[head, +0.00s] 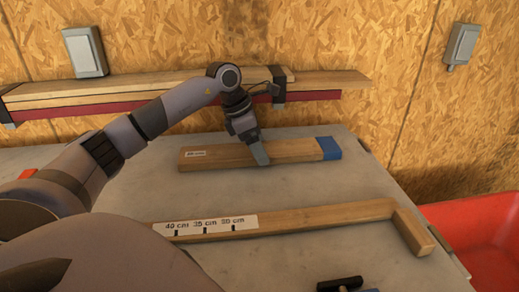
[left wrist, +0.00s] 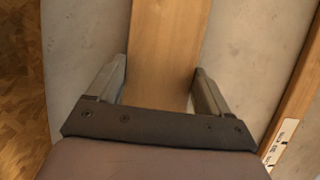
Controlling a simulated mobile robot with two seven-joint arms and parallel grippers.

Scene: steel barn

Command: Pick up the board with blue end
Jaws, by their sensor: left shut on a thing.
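The board with the blue end (head: 290,151) lies on the grey table, its blue tip (head: 328,148) to the right and a small white label (head: 195,154) near its left end. My left gripper (head: 259,150) reaches down onto the middle of this board from behind and above. In the left wrist view, the board (left wrist: 165,45) runs between the two fingers of the left gripper (left wrist: 160,80), which is shut on it. The board looks flat on the table or very close to it; I cannot tell which.
A wooden gauge strip (head: 300,219) with a length label and an end block lies across the table's front. A wall shelf (head: 325,82) holds planks behind. A red container (head: 490,245) stands at the right. A black-headed tool (head: 340,284) shows at the bottom edge.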

